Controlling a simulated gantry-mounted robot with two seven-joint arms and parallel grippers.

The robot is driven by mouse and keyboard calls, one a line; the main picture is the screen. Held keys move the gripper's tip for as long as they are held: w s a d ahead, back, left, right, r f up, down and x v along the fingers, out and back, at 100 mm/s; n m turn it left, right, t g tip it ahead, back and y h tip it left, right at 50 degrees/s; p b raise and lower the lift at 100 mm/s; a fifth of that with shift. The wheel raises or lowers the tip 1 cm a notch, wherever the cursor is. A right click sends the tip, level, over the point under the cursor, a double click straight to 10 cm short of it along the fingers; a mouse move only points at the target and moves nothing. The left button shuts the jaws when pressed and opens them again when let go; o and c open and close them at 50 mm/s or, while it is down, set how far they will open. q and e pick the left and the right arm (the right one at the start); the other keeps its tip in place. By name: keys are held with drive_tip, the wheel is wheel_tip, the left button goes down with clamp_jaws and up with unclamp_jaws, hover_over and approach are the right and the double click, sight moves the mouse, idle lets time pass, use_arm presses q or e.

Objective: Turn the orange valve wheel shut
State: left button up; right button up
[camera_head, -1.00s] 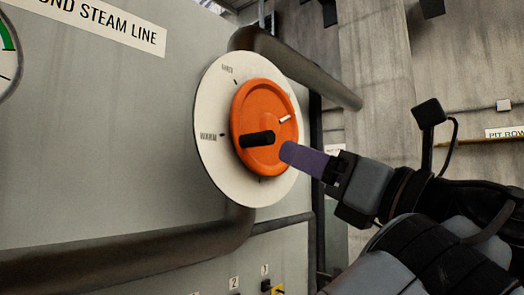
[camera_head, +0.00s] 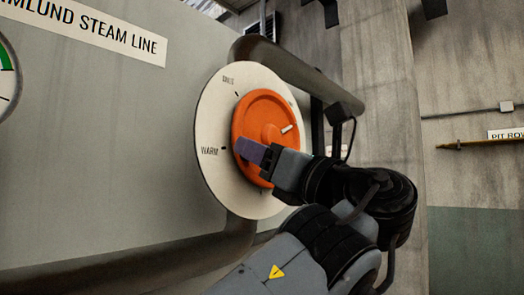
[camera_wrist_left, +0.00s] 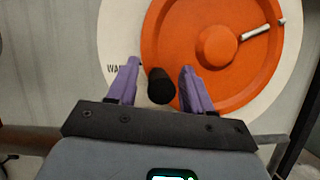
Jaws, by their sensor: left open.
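The orange valve wheel (camera_head: 262,108) sits on a round white dial plate (camera_head: 215,112) on the grey panel. A white pointer (camera_head: 287,128) on the wheel points to the upper right. The dial reads WARM at its left, with another mark at the top. My left gripper (camera_head: 252,149) is at the wheel's lower left. In the left wrist view, its purple fingers are open on either side of the wheel's black handle (camera_wrist_left: 160,86), with gaps on both sides. The gripper hides the handle in the head view. My right gripper is not in view.
A dark pipe (camera_head: 305,70) runs above and behind the dial, and another pipe (camera_head: 130,262) runs along the panel below. A gauge (camera_head: 8,80) is at the left edge.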

use_arm(q)
clamp_jaws()
drive_tip(key=shift+a, duration=0.1)
idle(0.4)
